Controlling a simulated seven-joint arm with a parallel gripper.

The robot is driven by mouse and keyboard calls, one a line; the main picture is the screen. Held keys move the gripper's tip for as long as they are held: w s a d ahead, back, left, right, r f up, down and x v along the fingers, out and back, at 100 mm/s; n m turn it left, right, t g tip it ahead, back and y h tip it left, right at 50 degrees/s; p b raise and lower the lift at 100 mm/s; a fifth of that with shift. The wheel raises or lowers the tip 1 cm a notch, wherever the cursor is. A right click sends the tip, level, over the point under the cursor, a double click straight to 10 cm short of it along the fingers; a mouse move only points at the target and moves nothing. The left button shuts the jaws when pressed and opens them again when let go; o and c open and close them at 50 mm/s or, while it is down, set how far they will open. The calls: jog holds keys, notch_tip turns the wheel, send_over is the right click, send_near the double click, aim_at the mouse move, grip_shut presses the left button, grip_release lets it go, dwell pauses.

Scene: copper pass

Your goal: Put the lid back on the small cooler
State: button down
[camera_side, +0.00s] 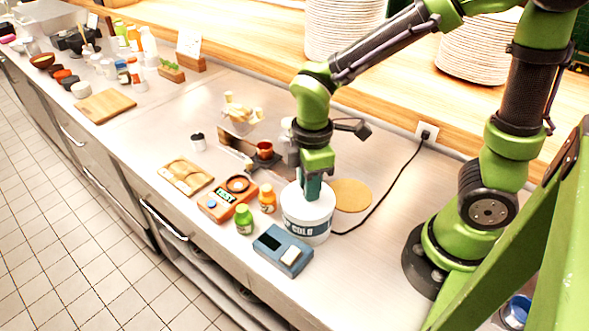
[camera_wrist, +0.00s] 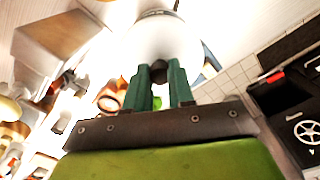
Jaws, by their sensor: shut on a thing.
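The small cooler (camera_side: 307,230) is a white round tub with a dark "COLD" band, upright on the steel counter. My gripper (camera_side: 312,194) points down at its top, with green fingers. In the wrist view my gripper (camera_wrist: 160,72) is shut on a dark knob (camera_wrist: 158,70). Beyond the knob is a round white surface (camera_wrist: 160,38), which looks like the lid. In the side view the white top (camera_side: 292,200) lines up with the tub. I cannot tell whether the lid is seated or slightly above the rim, as my fingers hide part of it.
A tan round pad (camera_side: 351,195) lies right of the cooler. A blue device (camera_side: 283,249) stands in front. An orange bottle (camera_side: 267,199), green bottle (camera_side: 244,220) and orange scale (camera_side: 222,202) stand left. A black cable (camera_side: 385,190) runs behind. The counter farther right is clear.

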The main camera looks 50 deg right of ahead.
jog(key=shift+c, duration=2.1)
grip_release()
jog(key=shift+r, duration=3.5)
grip_shut()
